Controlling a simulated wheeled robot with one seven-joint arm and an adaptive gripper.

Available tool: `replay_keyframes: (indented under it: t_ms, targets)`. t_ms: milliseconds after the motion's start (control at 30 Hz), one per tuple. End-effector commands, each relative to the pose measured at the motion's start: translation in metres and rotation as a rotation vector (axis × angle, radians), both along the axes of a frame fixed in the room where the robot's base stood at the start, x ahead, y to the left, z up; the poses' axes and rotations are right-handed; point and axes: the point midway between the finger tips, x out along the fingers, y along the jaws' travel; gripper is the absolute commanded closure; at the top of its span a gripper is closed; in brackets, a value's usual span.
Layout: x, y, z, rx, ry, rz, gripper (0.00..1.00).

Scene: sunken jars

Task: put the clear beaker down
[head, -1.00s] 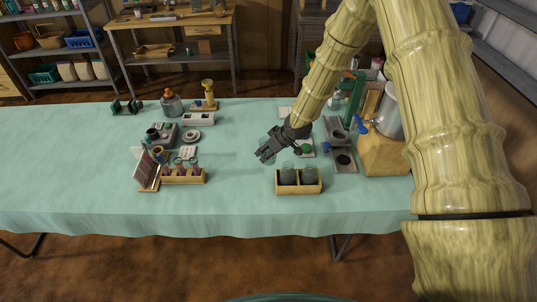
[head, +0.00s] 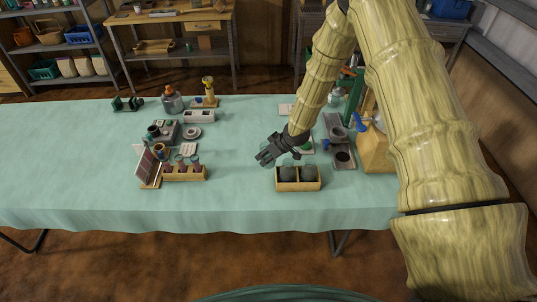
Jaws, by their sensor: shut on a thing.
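My gripper (head: 264,157) is over the turquoise table, just behind and left of a wooden two-compartment box (head: 298,186). It is shut on the clear beaker, whose see-through wall barely shows against the cloth at the fingertips. I cannot make out the beaker's base or whether it touches the table. Dark jars (head: 287,174) sit in the box's compartments.
A wooden rack with small bottles (head: 184,175) and a tilted board (head: 147,168) stand to the left. Grey trays with round wells (head: 343,158) lie to the right. The cloth between the rack and the box is clear.

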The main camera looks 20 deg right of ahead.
Motion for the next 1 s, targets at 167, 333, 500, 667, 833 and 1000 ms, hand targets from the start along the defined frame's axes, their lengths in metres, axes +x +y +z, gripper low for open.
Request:
replay_keyframes:
  t_ms: [167,333,500,667,833,1000]
  targets:
    - [0.0002,0.0000,-0.0046,0.000,0.000,0.000,0.70]
    - [0.0003,0.0000,-0.0082,0.001,-0.001,0.000,0.70]
    - [0.0004,0.0001,-0.0089,0.001,-0.001,0.000,0.70]
    - [0.0001,0.0000,-0.0092,0.000,0.000,0.000,0.20]
    - [0.0001,-0.0001,-0.0093,0.000,0.000,0.000,0.20]
    - [0.0001,-0.0001,-0.0077,0.000,0.000,0.000,0.20]
